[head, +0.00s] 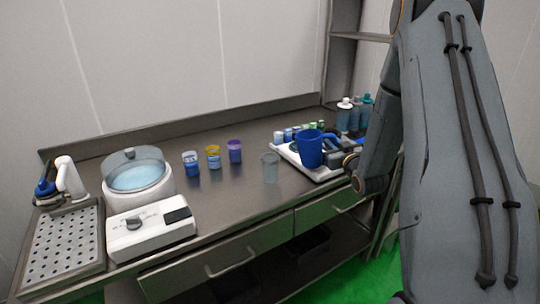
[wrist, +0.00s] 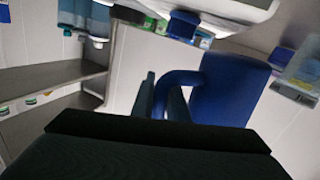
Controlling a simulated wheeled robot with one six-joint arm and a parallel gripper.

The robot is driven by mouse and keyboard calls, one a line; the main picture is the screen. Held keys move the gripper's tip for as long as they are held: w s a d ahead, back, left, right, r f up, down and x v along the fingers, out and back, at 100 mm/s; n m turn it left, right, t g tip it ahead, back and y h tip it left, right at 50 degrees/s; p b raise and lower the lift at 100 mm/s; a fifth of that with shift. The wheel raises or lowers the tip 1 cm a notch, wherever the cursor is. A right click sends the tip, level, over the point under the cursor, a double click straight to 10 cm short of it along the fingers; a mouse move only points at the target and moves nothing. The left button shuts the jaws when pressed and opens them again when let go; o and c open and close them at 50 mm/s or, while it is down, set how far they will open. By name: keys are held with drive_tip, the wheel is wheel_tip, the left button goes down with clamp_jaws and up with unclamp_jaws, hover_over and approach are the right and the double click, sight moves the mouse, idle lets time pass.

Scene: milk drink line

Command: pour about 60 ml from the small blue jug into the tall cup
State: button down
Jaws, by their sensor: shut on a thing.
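The small blue jug (head: 309,150) is held near the front of the white tray, and it looks upright. It also shows large in the wrist view (wrist: 232,88). My gripper (head: 338,154) is shut on the jug's handle, with its fingers (wrist: 162,100) either side of the handle in the wrist view. The tall cup (head: 270,168) looks like the clear greyish cup on the steel counter, just left of the jug and apart from it. Its contents cannot be made out. The jug's inside is hidden.
The white tray (head: 291,156) holds several small bottles and dark items behind the jug. Three coloured cups, including a purple one (head: 235,151), stand left of the tall cup. A white scale-like box (head: 150,232) and a round basin (head: 137,180) are further left. The front middle counter is clear.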

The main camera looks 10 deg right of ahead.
sight(310, 131)
drive_tip(key=shift+w+a+r+n+p, duration=0.1)
drive_tip(key=shift+a+r+n+p, duration=0.15)
drive_tip(key=shift+a+r+n, duration=0.3)
drive_tip(key=shift+w+a+r+n+p, duration=0.1)
drive_tip(key=shift+a+r+n+p, duration=0.2)
drive_tip(key=shift+n, duration=0.35)
drive_tip(key=a+n, duration=0.2)
drive_tip(key=a+g+p, duration=0.1)
drive_tip(key=shift+w+a+r+n, duration=0.1)
drive_tip(key=shift+w+r+n, duration=0.25)
drive_tip(key=shift+r+n, duration=0.05)
drive_tip(key=shift+a+r+n+h+p, duration=0.2)
drive_tip(key=shift+r+n+h+p, duration=0.2)
drive_tip(key=shift+r+p, duration=0.25)
drive_tip(key=shift+w+a+r+n+p, duration=0.1)
drive_tip(key=shift+a+r+n+p, duration=0.25)
drive_tip(key=shift+r+n+p, duration=0.15)
drive_tip(key=shift+w+a+r+n+p, duration=0.1)
drive_tip(key=shift+a+r+n+p, duration=0.15)
drive_tip(key=shift+r+n+p, duration=0.3)
drive_tip(key=shift+r, duration=0.15)
drive_tip(key=shift+a+r+n, duration=0.25)
drive_tip(key=shift+a, duration=0.05)
drive_tip(key=shift+w+a+r+n+g+h+p, duration=0.1)
drive_tip(key=shift+a+r+n+g+h+p, duration=0.4)
drive_tip(key=shift+p, duration=0.35)
drive_tip(key=shift+d, duration=0.1)
